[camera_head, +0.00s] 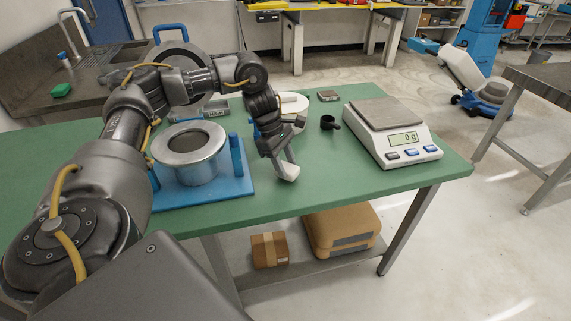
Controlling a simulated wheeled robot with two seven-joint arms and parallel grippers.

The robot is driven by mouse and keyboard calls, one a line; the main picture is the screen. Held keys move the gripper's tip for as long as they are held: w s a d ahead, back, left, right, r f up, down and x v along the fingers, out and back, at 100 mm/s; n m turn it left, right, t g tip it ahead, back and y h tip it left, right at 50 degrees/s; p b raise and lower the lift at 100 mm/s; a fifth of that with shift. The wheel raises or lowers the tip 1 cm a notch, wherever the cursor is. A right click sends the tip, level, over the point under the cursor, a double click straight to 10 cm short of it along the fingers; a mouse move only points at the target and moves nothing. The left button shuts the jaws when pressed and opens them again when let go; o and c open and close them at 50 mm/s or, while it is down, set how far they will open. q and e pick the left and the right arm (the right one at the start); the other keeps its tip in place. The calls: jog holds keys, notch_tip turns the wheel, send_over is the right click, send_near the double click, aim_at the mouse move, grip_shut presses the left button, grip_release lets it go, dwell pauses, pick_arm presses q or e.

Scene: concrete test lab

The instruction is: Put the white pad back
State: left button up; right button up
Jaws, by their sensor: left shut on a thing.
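My left gripper (286,158) comes in over the green table and points down near its front edge, to the right of the blue base plate. It is shut on the white pad (288,173), a small pale piece at its fingertips. The fingers hide part of the pad, so its full shape does not show. I cannot tell whether the pad touches the table. A round white disc (294,103) lies behind the gripper, partly hidden by my arm. My right gripper is not in view.
A metal cylinder (190,155) stands on a blue base plate (230,184) with blue posts. A scale (408,154) reading 0 g stands at the right. A small black cup (329,122) and a small flat item (328,95) lie between. Green tabletop (335,165) is clear before the scale.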

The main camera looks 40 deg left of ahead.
pick_arm(q)
jog(key=shift+f, duration=0.5)
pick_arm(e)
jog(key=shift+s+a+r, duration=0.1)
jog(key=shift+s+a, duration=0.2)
pick_arm(q)
jog(key=shift+f, duration=0.25)
jog(key=o, duration=0.9)
jog(key=shift+r, duration=0.1)
jog(key=shift+o, duration=0.2)
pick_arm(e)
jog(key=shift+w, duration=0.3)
